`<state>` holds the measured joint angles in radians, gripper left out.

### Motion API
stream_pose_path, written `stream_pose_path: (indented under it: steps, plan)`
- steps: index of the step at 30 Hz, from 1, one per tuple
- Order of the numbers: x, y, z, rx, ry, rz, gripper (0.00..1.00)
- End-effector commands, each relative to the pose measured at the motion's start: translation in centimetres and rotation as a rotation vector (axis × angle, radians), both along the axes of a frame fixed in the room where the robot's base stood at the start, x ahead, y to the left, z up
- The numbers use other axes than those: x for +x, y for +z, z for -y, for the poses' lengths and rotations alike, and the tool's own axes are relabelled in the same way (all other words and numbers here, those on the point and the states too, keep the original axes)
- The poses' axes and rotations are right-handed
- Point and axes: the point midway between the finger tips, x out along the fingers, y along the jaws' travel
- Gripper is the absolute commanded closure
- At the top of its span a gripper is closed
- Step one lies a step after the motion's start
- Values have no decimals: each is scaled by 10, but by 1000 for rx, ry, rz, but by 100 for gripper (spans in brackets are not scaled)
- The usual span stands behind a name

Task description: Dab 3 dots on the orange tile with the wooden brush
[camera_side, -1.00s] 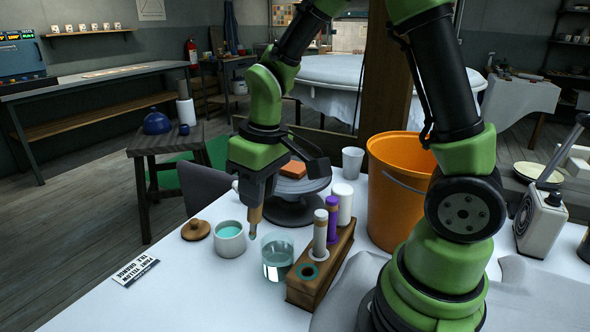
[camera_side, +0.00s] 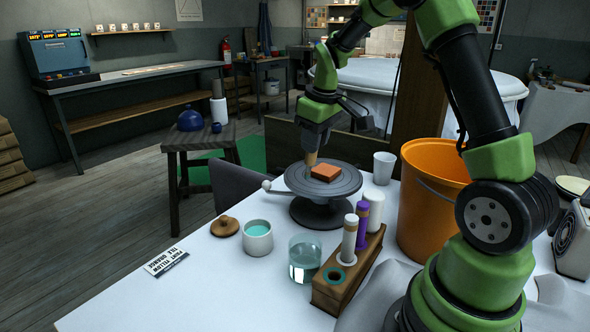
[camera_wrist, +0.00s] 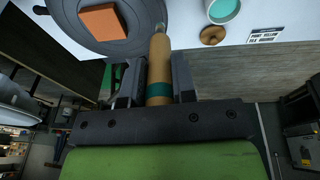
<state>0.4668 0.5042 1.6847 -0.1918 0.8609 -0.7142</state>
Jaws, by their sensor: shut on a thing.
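The orange tile (camera_side: 326,172) lies on a grey turntable (camera_side: 293,183); its visible top looks plain orange. It also shows at the upper left in the wrist view (camera_wrist: 103,21). My gripper (camera_side: 312,149) is above the left part of the turntable, left of the tile. It is shut on the wooden brush (camera_wrist: 159,55), which has a teal band and points down. The brush's lower end (camera_side: 311,160) is near the turntable's left part; I cannot tell how far above it. The tip is small and its colour is unclear.
In front stand an open pot of teal liquid (camera_side: 258,230), its lid (camera_side: 225,227), a glass of liquid (camera_side: 304,262) and a wooden rack (camera_side: 335,296) with white and purple tubes. A card (camera_side: 166,262) lies at left. A cup (camera_side: 384,167) and orange bucket (camera_side: 425,225) stand at right.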

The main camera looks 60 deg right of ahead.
Motion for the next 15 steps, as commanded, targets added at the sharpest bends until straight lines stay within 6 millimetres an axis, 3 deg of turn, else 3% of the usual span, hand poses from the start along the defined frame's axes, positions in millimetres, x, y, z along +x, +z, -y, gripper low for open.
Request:
stream_pose_path:
  steps: [1, 3, 6, 10, 15]
  plan:
    - [-1, 2, 22, -16, -14, 3, 97]
    - [-4, 6, 46, -37, -17, 2, 97]
    - [-9, 9, 70, -59, -19, 0, 97]
    - [-13, 11, 85, -75, -21, -2, 97]
    - [-14, 6, 88, -77, -18, -5, 97]
